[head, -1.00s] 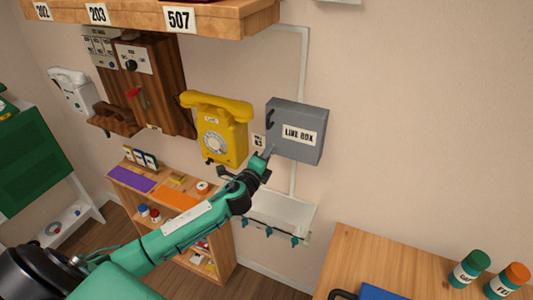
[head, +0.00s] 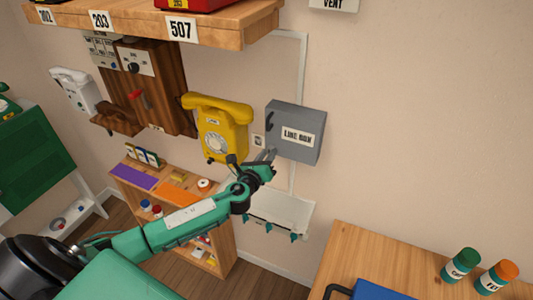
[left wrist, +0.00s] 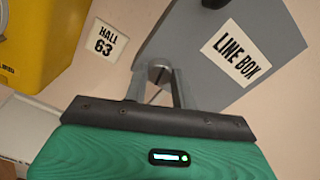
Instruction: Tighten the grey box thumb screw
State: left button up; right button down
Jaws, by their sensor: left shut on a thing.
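The grey box (head: 296,130), labelled LINE BOX, hangs on the wall right of the yellow phone, with a dark handle on its left side. It also fills the upper right of the left wrist view (left wrist: 205,75). My left gripper (head: 268,158) is at the box's lower left corner. In the left wrist view its fingers (left wrist: 160,88) are closed around a small grey round thumb screw (left wrist: 158,70) at the box's bottom edge. The fingers hide most of the screw. My right gripper is not in view.
A pale shelf with teal hooks (head: 280,214) is below. A wooden table (head: 350,255) stands at lower right.

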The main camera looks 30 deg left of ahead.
pick_arm(q)
jog(key=shift+m, duration=0.6)
jog(key=shift+f, duration=0.1)
jog(key=o, duration=1)
jog(key=s+b, duration=0.1)
jog(key=s, duration=0.3)
jog(key=s+b, duration=0.2)
jog(key=s, duration=0.3)
jog(key=s+d+b, duration=0.1)
jog(key=s, duration=0.3)
jog(key=shift+s, duration=0.35)
jog(key=shift+a, duration=0.1)
